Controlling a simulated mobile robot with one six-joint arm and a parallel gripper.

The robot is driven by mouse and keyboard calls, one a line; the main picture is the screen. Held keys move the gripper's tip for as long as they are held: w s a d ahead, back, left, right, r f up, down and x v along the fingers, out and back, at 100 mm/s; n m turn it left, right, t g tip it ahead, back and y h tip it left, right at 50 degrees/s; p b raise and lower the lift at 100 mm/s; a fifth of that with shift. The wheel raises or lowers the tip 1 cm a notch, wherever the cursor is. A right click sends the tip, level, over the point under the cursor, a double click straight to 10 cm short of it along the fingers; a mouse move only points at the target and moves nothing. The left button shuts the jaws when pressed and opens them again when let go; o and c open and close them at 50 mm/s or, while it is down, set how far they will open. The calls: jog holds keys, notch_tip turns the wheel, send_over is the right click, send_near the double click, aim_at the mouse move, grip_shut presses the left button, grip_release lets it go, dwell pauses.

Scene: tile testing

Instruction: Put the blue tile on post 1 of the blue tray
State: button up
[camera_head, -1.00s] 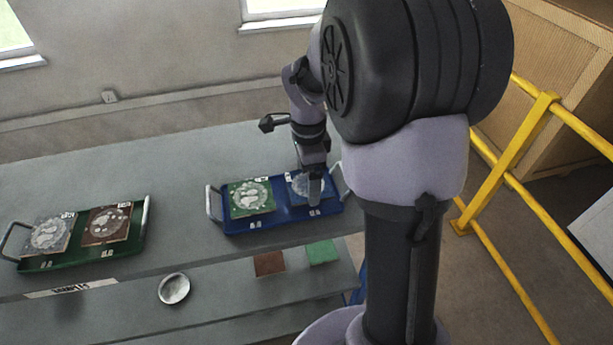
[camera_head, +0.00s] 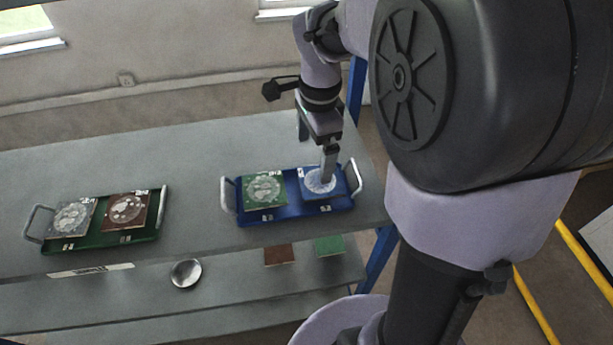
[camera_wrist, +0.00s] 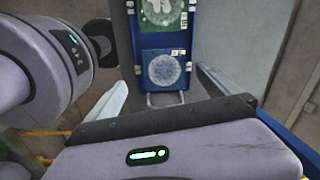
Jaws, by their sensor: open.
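The blue tray (camera_head: 290,211) stands on the upper grey shelf and also shows in the wrist view (camera_wrist: 138,18). The blue tile (camera_head: 318,184) with a pale round pattern lies at the tray's right end; it also shows in the wrist view (camera_wrist: 164,70). A green patterned tile (camera_head: 265,190) lies at the tray's left end. My gripper (camera_head: 328,165) is over the blue tile in the head view. In the wrist view its fingers (camera_wrist: 160,95) are spread wide with nothing between them. The post numbers are too small to read.
A green tray (camera_head: 100,243) with a grey tile (camera_head: 72,218) and a brown tile (camera_head: 126,210) stands at the left of the shelf. A round metal dish (camera_head: 186,272), a brown tile (camera_head: 279,255) and a green tile (camera_head: 329,245) lie lower down. A yellow railing (camera_head: 585,262) is at right.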

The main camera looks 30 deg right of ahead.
jog(key=s+a+r+n+t+y, duration=0.1)
jog(key=s+a+r+n+t, duration=0.1)
jog(key=s+a+n, duration=0.5)
jog(key=s+a+r+n+t, duration=0.3)
jog(key=s+a+n, duration=0.4)
jog(key=s, duration=0.2)
jog(key=shift+r+n+y, duration=0.3)
jog(key=shift+n+y, duration=0.1)
notch_tip(320, 180, down, 10)
jog(key=b, duration=1)
